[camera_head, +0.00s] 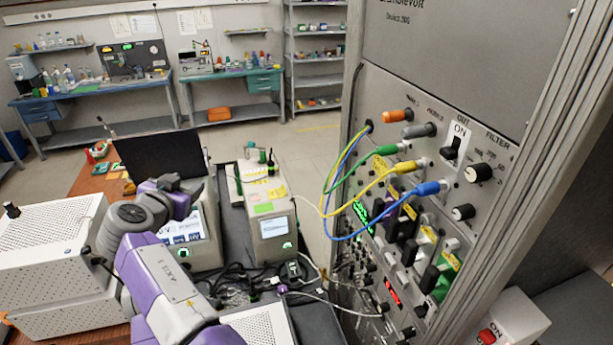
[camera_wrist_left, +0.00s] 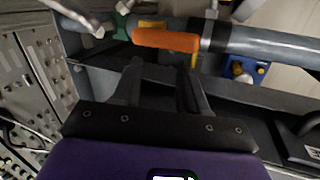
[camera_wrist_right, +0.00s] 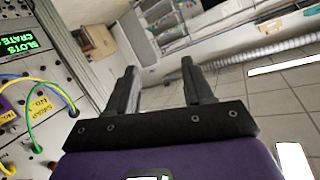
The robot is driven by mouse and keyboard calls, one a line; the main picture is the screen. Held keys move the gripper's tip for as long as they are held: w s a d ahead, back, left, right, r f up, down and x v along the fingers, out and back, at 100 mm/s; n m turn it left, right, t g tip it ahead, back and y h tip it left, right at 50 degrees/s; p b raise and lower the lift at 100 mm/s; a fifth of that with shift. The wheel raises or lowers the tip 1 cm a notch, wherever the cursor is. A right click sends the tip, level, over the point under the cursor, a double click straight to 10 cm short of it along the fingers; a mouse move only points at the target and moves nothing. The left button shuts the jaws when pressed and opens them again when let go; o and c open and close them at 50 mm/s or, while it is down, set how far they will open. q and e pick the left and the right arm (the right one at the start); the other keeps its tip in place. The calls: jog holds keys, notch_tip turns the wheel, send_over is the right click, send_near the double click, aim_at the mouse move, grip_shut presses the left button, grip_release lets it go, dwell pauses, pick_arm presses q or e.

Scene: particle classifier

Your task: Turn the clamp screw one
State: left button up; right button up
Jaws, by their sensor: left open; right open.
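I cannot make out with certainty which part is clamp screw one. In the left wrist view a grey tube carries an orange sleeve (camera_wrist_left: 165,40), with a silver rod (camera_wrist_left: 80,18) and a green piece (camera_wrist_left: 119,27) to its left. My left gripper (camera_wrist_left: 160,70) is open and appears empty, its fingers pointing towards the orange sleeve. My right gripper (camera_wrist_right: 158,67) is open and empty in the right wrist view, with the instrument rack to its left. In the head view a purple arm of mine stands at lower left, and I cannot clearly make out either gripper's fingertips.
The instrument rack (camera_head: 440,105) stands at right, with green, yellow and blue cables looping out from its front. A grey box with a screen (camera_head: 272,229) and a white perforated box (camera_head: 45,245) stand to its left. Open floor (camera_head: 310,160) lies behind.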

jog(key=w+d+f+m+g+h+b, duration=0.1)
jog(key=w+d+m+h, duration=0.2)
jog(key=d, duration=0.5)
jog(key=w+d+f+h, duration=0.2)
jog(key=w+d+h, duration=0.15)
jog(key=d, duration=0.35)
jog(key=m+g+h+b, duration=0.1)
jog(key=m+g+h, duration=0.55)
jog(key=h, duration=0.45)
send_near(387, 180)
jog(key=shift+n+g, duration=0.25)
jog(key=shift+g, duration=0.1)
jog(key=x, duration=0.7)
jog(key=shift+w+r+p, duration=0.1)
jog(key=shift+r+p, duration=0.2)
jog(key=shift+p, duration=0.05)
pick_arm(q)
jog(key=shift+w+d+f, duration=0.1)
jog(key=shift+w+f, duration=0.65)
pick_arm(e)
jog(key=shift+w+d+f+y, duration=0.1)
jog(key=shift+w+d+y, duration=0.2)
jog(key=shift+d, duration=0.3)
grip_shut()
